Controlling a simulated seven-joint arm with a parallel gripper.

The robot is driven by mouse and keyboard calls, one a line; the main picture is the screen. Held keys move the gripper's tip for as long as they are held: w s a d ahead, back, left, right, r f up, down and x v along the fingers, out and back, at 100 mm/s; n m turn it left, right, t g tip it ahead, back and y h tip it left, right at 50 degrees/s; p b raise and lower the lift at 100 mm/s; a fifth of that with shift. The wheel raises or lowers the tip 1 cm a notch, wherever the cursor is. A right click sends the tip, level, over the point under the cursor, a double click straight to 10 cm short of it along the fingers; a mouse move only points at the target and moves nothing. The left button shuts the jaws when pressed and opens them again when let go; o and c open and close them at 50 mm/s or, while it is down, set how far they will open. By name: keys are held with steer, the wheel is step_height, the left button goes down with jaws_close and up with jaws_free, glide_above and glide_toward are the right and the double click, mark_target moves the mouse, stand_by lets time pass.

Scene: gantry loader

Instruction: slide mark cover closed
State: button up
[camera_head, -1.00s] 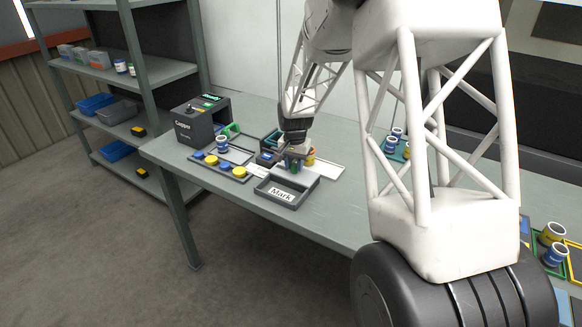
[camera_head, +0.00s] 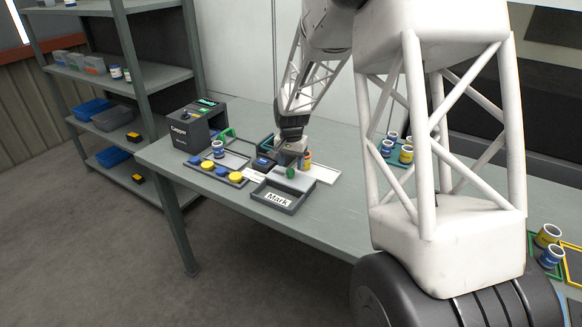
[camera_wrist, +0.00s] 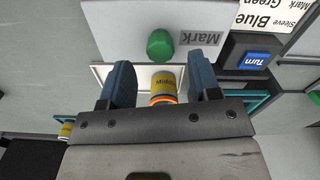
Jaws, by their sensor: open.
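The mark cover is a pale flat panel (camera_wrist: 125,30) with a green knob (camera_wrist: 160,45) and a small "Mark" label beside the knob in the wrist view. In the head view the cover (camera_head: 293,181) lies at the back of the grey tray (camera_head: 278,200) marked "Mark", whose front part shows uncovered. My gripper (camera_wrist: 163,80) is open, behind the knob and apart from it. In the head view my gripper (camera_head: 291,158) is just above and behind the knob (camera_head: 291,173). A yellow can with an orange band (camera_wrist: 163,84) shows between the fingers, not visibly gripped.
A dark box with a blue "Turn" button (camera_wrist: 257,60) and a printed card (camera_wrist: 275,14) sit beside the cover. A tray of blue and yellow parts (camera_head: 239,182) and a dark machine (camera_head: 190,130) stand to the left. The table's front is clear.

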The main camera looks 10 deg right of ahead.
mark_target(291, 170)
steer(key=shift+r, duration=2.7)
steer(key=shift+s+r, duration=0.35)
steer(key=s+a+r+n, duration=0.1)
steer(key=s+r+n, duration=0.1)
steer(key=s+r, duration=0.8)
steer(key=s+a+n+t, duration=0.1)
steer(key=s+n, duration=0.1)
steer(key=s, duration=1.5)
steer(key=s+r+n+t, duration=0.1)
steer(key=s+n, duration=0.1)
steer(key=s, duration=1.6)
steer(key=shift+a+r+n+t, duration=0.25)
steer(key=shift+a+n+t, duration=0.05)
steer(key=shift+a, duration=0.05)
